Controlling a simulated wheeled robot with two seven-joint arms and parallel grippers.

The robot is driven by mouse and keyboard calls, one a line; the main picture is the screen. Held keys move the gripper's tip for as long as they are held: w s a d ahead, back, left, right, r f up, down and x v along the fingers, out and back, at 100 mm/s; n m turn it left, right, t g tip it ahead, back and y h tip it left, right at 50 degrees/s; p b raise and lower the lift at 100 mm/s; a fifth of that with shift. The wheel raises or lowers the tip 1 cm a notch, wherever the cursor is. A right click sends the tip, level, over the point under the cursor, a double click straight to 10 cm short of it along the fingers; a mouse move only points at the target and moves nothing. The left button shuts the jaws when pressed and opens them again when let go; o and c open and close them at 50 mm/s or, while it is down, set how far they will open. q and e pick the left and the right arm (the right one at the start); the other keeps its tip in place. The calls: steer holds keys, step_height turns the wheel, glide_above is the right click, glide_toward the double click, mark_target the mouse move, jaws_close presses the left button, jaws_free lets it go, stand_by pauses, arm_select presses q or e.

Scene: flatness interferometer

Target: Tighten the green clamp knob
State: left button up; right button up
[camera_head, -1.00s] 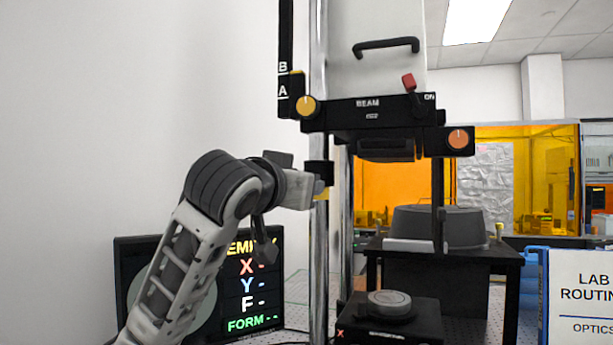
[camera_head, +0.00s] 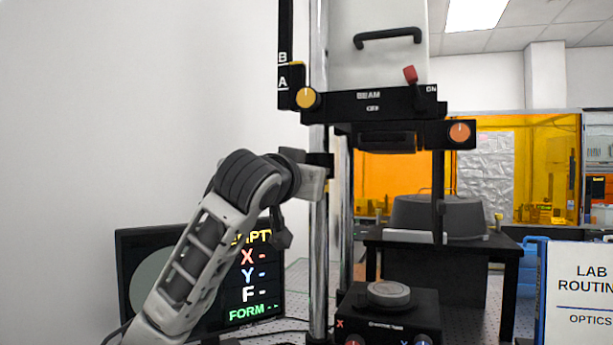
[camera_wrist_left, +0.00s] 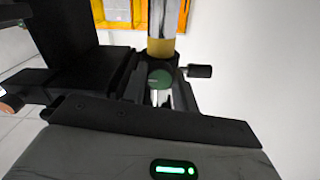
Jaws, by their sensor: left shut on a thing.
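The green clamp knob (camera_wrist_left: 161,78) shows in the left wrist view, on a black clamp beside the chrome column (camera_wrist_left: 162,20), just below a yellow band (camera_wrist_left: 161,47). My left gripper (camera_wrist_left: 160,97) reaches up to it and is shut on it, with the fingers partly hidden behind the gripper's own body. In the head view my left gripper (camera_head: 318,178) is at the chrome column (camera_head: 319,240), at the black clamp (camera_head: 321,160). The knob is hidden there behind the gripper. My right gripper is in neither view.
Above are a yellow knob (camera_head: 308,98), a red switch (camera_head: 410,74) and an orange knob (camera_head: 459,133). A display (camera_head: 130,270) stands behind my left arm. A round grey piece (camera_head: 389,294) sits on the black stage below. A sign (camera_head: 580,290) stands at right.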

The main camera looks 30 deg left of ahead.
arm_select(q)
steer(key=n, duration=1.7)
stand_by(0.4)
stand_by(0.3)
steer(key=o, duration=1)
steer(key=shift+a, duration=0.1)
steer(key=shift+c, duration=0.2)
